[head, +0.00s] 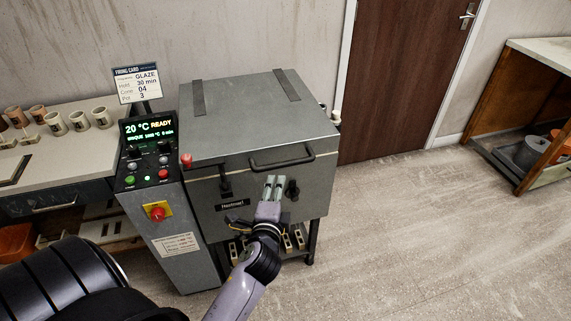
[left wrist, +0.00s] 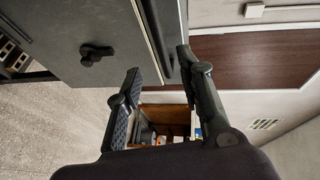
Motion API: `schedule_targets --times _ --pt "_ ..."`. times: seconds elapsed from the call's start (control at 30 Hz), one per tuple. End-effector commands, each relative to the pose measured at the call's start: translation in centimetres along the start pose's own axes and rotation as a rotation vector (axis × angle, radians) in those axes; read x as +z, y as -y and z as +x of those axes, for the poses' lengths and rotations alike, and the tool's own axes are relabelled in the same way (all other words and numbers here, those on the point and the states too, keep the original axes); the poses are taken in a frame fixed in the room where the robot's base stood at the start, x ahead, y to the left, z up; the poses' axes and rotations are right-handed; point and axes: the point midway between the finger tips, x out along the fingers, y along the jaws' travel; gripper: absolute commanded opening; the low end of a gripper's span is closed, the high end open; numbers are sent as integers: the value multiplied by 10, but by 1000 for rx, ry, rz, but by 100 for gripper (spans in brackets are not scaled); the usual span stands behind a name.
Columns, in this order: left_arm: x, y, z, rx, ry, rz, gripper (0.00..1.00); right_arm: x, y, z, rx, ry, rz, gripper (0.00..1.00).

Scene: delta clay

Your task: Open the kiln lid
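The grey kiln (head: 225,207) has its flat lid (head: 245,112) closed. A dark bar handle (head: 284,164) runs along the lid's front edge. A latch (head: 225,188) sits on the front at the left and a dark knob (head: 292,189) at the right. My left gripper (head: 274,186) is in front of the kiln, just below the handle in the picture. In the left wrist view its fingers (left wrist: 160,64) are spread with nothing clearly between them; the knob (left wrist: 97,52) shows on the kiln front. Whether a finger touches the handle cannot be told. My right gripper is not in view.
A control post (head: 162,225) with a lit display reading 20 °C READY stands left of the kiln. A bench (head: 70,155) with several cups is farther left. A brown door (head: 400,70) and an open cabinet (head: 510,120) are right. The floor front right is clear.

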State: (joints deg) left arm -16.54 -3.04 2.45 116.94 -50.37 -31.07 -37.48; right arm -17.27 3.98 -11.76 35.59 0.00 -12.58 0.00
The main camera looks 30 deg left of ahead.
Motion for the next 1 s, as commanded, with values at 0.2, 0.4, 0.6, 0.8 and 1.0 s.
schedule_targets --times 0.2,0.4,0.6,0.8,1.0 --pt "0 2 50 -2 0 0 35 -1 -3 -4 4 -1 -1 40" --pt "0 1 92 -1 1 -1 35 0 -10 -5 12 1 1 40" --pt "0 0 118 1 0 -1 35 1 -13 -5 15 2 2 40" --pt "0 0 128 1 -1 -2 35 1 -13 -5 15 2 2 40" --pt "0 0 128 1 -1 -2 35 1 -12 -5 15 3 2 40"
